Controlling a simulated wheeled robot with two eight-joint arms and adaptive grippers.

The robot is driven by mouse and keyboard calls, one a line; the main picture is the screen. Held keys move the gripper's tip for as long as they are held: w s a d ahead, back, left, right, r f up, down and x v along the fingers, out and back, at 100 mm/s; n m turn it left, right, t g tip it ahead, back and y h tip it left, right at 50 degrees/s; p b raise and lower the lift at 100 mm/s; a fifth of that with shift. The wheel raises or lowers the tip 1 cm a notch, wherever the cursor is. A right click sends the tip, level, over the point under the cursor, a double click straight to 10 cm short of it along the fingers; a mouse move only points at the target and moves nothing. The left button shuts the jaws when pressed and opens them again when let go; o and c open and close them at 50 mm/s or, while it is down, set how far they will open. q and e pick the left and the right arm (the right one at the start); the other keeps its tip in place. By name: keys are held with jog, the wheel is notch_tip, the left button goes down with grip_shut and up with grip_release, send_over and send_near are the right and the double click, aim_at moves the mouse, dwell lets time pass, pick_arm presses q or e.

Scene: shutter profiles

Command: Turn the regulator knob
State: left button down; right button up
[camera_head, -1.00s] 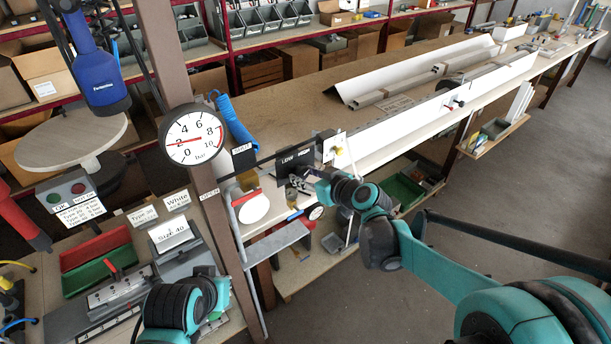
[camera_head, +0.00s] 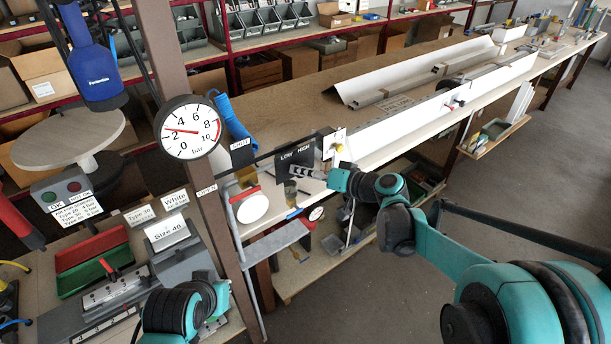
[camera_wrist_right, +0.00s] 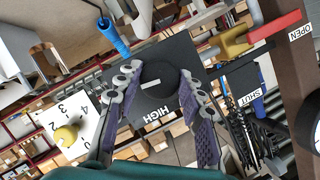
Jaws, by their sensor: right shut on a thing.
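The regulator knob (camera_wrist_right: 157,86) is round and black with a short white mark, on a dark panel (camera_wrist_right: 158,52). In the right wrist view it sits between the two purple-padded fingers of my right gripper (camera_wrist_right: 155,95), which is shut on it. In the head view the panel (camera_head: 284,165) reads LOW and HIGH, and my right gripper (camera_head: 308,172) reaches it from the right, covering the knob. The round white gauge (camera_head: 188,128), marked in bar, has its needle near 2. My left arm shows at the bottom, but its gripper cannot be seen.
A white plate with a yellow knob (camera_head: 339,147) stands beside the panel. A red handle (camera_head: 245,194) with OPEN and SHUT labels is left of it. A brown post (camera_head: 193,100) stands nearby. Long white profiles (camera_head: 430,105) lie on the bench behind.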

jog(key=shift+f+m+y+b, duration=0.1)
jog(key=shift+m+y+b, duration=0.8)
jog(key=shift+m, duration=0.6)
jog(key=o, duration=1.2)
jog(key=shift+c, duration=0.2)
jog(key=shift+d, duration=0.1)
jog(key=v, duration=1.2)
jog(key=shift+w, duration=0.15)
